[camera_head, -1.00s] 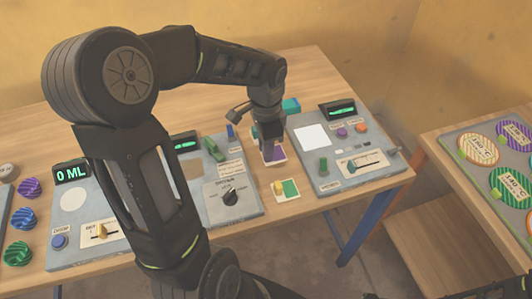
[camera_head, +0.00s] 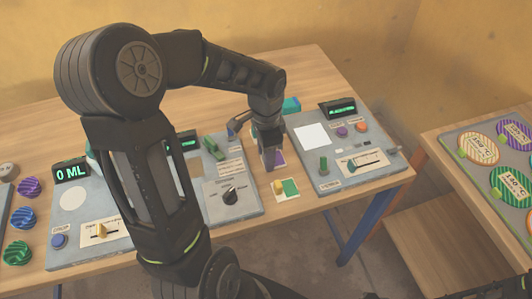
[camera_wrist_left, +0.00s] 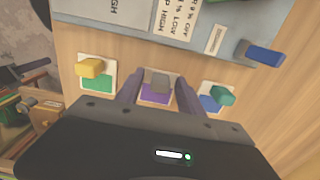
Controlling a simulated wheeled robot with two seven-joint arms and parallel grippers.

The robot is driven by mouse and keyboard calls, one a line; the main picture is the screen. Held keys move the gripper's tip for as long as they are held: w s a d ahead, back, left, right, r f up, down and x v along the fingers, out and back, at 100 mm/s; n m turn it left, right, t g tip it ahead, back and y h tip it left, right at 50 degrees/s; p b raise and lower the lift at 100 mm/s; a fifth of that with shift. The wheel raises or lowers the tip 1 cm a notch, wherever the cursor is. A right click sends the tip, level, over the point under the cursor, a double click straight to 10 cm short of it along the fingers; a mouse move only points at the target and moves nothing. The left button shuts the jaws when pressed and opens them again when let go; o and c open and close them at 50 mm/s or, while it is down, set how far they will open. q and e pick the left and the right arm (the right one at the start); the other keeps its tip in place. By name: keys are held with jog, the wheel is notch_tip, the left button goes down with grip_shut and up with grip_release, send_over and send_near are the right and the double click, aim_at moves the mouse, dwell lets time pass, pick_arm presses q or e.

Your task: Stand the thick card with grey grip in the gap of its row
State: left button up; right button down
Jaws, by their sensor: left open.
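The card with the grey grip (camera_wrist_left: 157,78) shows a purple patch (camera_wrist_left: 157,95) in the left wrist view, in the middle of a row of three. Its purple part also shows beside my gripper in the head view (camera_head: 280,158). My left gripper (camera_wrist_left: 158,88) is open, one finger on each side of this card. Its lower part is hidden by the gripper body. A white card with green patch and yellow grip (camera_wrist_left: 97,80) lies to its left, and one with blue patch and teal grip (camera_wrist_left: 217,98) to its right. My right gripper is out of view.
A grey panel with a black dial (camera_head: 230,193) stands left of the row, and another grey panel with a white square (camera_head: 312,136) to its right. A blue lever (camera_wrist_left: 262,54) sticks out near the panel edge. Bare wood lies around the cards.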

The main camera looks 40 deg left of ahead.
pick_arm(q)
jog(key=shift+r, duration=0.1)
jog(key=shift+r, duration=0.25)
notch_tip(320, 180, up, 12)
jog(key=shift+f, duration=0.15)
dwell(0.9)
